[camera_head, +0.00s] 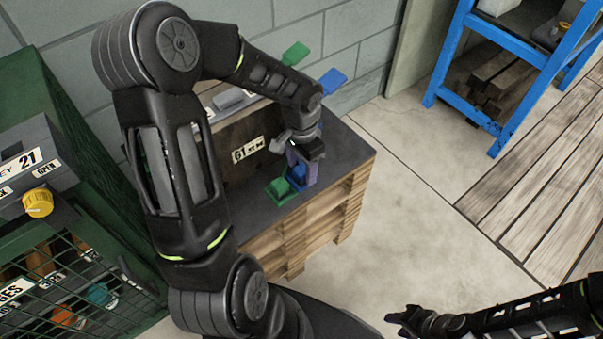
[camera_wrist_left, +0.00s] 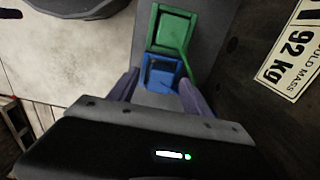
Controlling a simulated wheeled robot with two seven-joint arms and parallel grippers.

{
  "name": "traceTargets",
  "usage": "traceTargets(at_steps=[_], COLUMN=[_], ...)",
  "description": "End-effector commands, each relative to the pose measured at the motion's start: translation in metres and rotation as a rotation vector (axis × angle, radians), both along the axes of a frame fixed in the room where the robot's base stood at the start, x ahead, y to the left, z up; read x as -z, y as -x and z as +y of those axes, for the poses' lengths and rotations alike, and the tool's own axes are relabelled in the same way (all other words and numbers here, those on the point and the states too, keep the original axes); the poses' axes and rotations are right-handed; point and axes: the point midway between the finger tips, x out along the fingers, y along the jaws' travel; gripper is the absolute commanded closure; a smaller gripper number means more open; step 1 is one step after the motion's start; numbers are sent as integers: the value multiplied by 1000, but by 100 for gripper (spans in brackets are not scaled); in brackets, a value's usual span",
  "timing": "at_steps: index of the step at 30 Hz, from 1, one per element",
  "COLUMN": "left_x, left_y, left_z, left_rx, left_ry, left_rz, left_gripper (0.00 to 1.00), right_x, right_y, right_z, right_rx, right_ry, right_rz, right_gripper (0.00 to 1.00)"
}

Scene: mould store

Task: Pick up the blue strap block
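The blue strap block (camera_head: 298,175) stands on the dark top of a wooden stand (camera_head: 340,150), close to a green block (camera_head: 280,190). In the left wrist view the blue block (camera_wrist_left: 160,74) shows between the fingers of my left gripper (camera_wrist_left: 158,84), and the green block (camera_wrist_left: 174,30) lies just beyond it. My left gripper (camera_head: 302,166) is open and points down at the blue block; I cannot tell whether the fingers touch it. Part of the block is hidden by the gripper. My right gripper (camera_head: 398,321) is low in the head view, away from the stand; its finger opening is unclear.
A dark mould with a white label (camera_head: 248,148) stands right behind the blocks, and its label (camera_wrist_left: 292,58) shows close by in the wrist view. Green (camera_head: 295,53) and blue (camera_head: 332,80) pieces stick up behind. A green mesh cabinet (camera_head: 60,240) stands left. Floor (camera_head: 400,210) right is clear.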

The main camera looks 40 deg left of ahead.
Motion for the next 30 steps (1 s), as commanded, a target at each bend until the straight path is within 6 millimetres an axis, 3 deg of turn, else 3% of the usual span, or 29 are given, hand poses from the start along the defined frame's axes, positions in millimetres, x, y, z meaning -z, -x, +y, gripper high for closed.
traceTargets(at_steps=[20,30], left_x=[0,-3], left_y=[0,0], left_z=[0,0], left_rx=[0,0], left_ry=[0,-1], left_rz=[0,-1], left_gripper=[99,100], right_x=[0,-1], right_y=[0,0], right_z=[0,0], right_rx=[0,0], right_ry=[0,0], right_rz=[0,0], right_gripper=[64,64])
